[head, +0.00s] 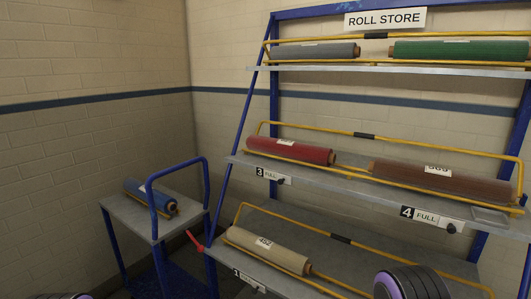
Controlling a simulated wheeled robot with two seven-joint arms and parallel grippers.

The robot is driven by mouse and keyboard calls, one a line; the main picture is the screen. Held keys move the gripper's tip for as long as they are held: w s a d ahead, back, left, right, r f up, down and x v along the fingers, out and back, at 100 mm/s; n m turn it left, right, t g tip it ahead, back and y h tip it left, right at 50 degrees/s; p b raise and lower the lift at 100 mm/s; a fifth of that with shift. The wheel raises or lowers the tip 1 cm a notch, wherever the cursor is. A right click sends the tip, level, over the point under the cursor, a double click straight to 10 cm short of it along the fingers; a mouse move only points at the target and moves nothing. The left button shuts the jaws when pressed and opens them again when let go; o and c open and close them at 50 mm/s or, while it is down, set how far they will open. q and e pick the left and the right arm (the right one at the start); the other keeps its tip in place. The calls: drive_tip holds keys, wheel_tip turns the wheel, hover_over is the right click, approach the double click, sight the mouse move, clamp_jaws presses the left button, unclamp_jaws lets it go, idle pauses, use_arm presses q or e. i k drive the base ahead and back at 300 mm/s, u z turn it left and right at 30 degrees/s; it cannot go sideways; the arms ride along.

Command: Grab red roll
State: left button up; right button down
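The red roll (300,154) lies on the left side of the rack's middle shelf (239,161). It has a white label on top, and its brown core end shows at its right. A yellow rail runs around it. A "3 FULL" sign (273,176) is on the shelf edge below it. Neither gripper is in view. Only dark rounded parts of my arms with purple rings show at the bottom edge, well below the red roll, and nothing touches it.
A brown roll (440,183) lies right of the red one. Grey (315,51) and green (459,50) rolls are on the top shelf, a beige roll (268,250) on the lower shelf. A blue-framed trolley (125,213) with a blue roll (146,195) stands left.

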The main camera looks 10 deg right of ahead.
sight(324, 156)
drive_tip(key=u, duration=1.15)
drive_tip(key=i, duration=1.25)
drive_tip(key=z, duration=2)
